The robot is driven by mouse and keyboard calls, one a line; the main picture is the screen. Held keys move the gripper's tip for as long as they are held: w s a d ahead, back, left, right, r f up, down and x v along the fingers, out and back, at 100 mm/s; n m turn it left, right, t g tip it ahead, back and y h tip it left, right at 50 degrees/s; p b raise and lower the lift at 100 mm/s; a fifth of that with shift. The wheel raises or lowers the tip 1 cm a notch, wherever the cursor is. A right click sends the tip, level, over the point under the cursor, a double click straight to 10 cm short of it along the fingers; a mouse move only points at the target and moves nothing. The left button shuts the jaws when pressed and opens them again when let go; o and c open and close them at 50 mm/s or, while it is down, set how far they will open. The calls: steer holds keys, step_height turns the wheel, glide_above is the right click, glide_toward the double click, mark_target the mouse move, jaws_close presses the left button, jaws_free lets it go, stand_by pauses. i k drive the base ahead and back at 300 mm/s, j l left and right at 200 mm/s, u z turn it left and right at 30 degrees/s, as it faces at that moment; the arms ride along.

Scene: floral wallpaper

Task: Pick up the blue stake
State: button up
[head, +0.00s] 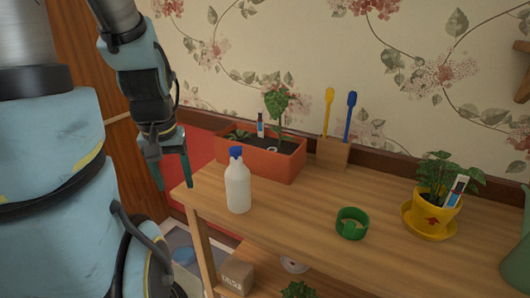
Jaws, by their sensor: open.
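The blue stake (349,116) stands upright in a small wooden block holder (333,155) at the back of the wooden table, near the wall. It has a thin shaft and a wider rounded top. A yellow stake (327,112) stands just left of it in the same holder. The lower ends of both are hidden in the block. My gripper (175,187) is open and empty, fingers pointing down, by the table's left edge. It is well to the left of the blue stake and apart from it.
An orange planter box (262,165) with plants and a blue-capped white bottle (238,189) stand between my gripper and the holder. A green ring (352,223) lies mid-table. A yellow pot (437,208) with a plant is at right. The front middle of the table (290,215) is clear.

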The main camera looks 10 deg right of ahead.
mark_target(352, 96)
steer(key=z, duration=1.1)
